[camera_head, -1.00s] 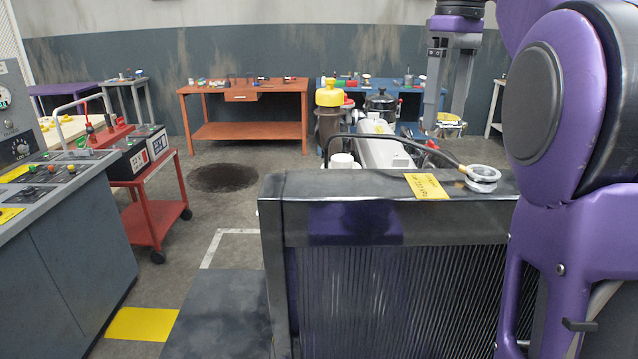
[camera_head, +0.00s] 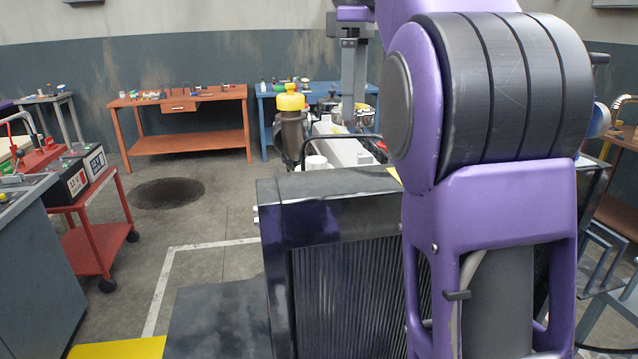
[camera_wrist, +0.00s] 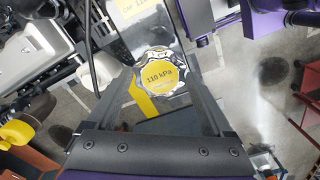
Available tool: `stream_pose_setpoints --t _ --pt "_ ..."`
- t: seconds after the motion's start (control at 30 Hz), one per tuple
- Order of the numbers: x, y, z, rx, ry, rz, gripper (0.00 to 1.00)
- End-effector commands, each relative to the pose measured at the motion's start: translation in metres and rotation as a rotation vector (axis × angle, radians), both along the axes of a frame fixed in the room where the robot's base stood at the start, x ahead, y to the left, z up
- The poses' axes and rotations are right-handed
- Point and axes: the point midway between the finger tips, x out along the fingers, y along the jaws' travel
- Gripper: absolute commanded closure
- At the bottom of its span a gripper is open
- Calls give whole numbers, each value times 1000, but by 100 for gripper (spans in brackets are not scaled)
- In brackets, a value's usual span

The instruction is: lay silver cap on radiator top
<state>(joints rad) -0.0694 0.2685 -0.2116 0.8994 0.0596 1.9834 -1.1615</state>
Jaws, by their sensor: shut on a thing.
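The silver cap (camera_wrist: 160,72) has a scalloped metal rim and a yellow "110 kPa" label facing the wrist camera. My gripper (camera_wrist: 161,76) is shut on it, with a finger on either side. The dark radiator (camera_head: 330,187) stands in front in the head view, its top level. My purple arm hides the right part of the radiator top, including the filler neck. A sliver of the yellow tag (camera_head: 394,173) shows beside my arm; a yellow tag also shows in the wrist view (camera_wrist: 130,8). The gap between cap and radiator cannot be judged.
The engine (camera_head: 343,150) stands behind the radiator, with a yellow-capped canister (camera_head: 291,120) and a black hose. A red cart (camera_head: 95,230) and a grey console (camera_head: 35,260) are at the left. Orange (camera_head: 180,103) and blue workbenches stand behind. Floor left of the radiator is open.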

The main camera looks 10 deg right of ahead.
Motion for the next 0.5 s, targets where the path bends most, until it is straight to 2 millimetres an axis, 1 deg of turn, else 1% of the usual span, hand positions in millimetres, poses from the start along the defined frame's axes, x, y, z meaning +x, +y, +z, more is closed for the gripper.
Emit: stream_pose_setpoints --t 0.07,0.17,0.4,0.5 --pt "0 0 -2 0 0 7 100" --pt "0 1 -10 1 2 10 100" --pt "-1 1 -44 1 2 10 100" --pt "0 1 -54 1 1 9 100"
